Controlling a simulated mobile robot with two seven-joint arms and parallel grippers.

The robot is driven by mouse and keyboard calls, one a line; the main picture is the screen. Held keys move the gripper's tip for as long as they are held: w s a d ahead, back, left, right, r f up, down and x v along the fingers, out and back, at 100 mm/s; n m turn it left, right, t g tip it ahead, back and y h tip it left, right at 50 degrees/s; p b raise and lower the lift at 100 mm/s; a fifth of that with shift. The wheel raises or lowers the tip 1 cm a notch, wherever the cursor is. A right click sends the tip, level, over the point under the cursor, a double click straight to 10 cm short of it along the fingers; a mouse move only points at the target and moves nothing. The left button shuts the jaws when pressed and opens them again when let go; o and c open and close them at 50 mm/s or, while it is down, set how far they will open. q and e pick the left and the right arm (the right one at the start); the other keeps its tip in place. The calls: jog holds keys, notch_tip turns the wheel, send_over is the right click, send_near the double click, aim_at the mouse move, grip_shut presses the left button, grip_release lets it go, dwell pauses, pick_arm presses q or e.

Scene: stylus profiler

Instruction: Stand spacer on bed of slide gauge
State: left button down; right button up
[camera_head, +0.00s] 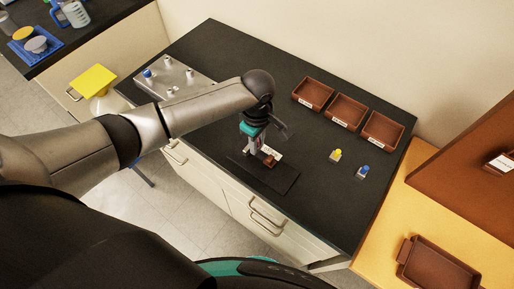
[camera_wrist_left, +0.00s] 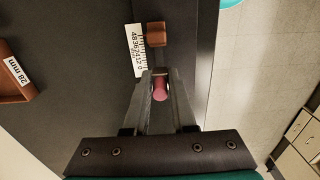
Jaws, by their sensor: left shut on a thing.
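My left gripper (camera_head: 254,149) is low over the front part of the black table. In the left wrist view its fingers (camera_wrist_left: 160,80) are shut on a small pink-red cylinder, the spacer (camera_wrist_left: 159,92). The slide gauge lies just beyond the fingertips, with a white numbered scale (camera_wrist_left: 137,50) and a brown block (camera_wrist_left: 156,34). In the head view the gauge's brown block (camera_head: 269,162) and dark bed (camera_head: 284,181) show partly behind the gripper. I cannot tell whether the spacer touches the bed. My right gripper is not in view.
Brown labelled trays (camera_head: 347,111) stand along the back. A yellow-topped piece (camera_head: 335,155) and a blue-topped piece (camera_head: 362,172) stand right of the gauge. A metal plate with pegs (camera_head: 186,73) is at the left. The table between gauge and trays is clear.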

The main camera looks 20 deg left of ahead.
pick_arm(q)
jog(key=shift+f, duration=1.4)
jog(key=shift+f, duration=0.15)
jog(key=c, duration=0.7)
grip_release()
jog(key=shift+c, duration=0.2)
notch_tip(320, 180, up, 12)
jog(key=shift+r+p, duration=0.2)
jog(key=shift+p, duration=0.5)
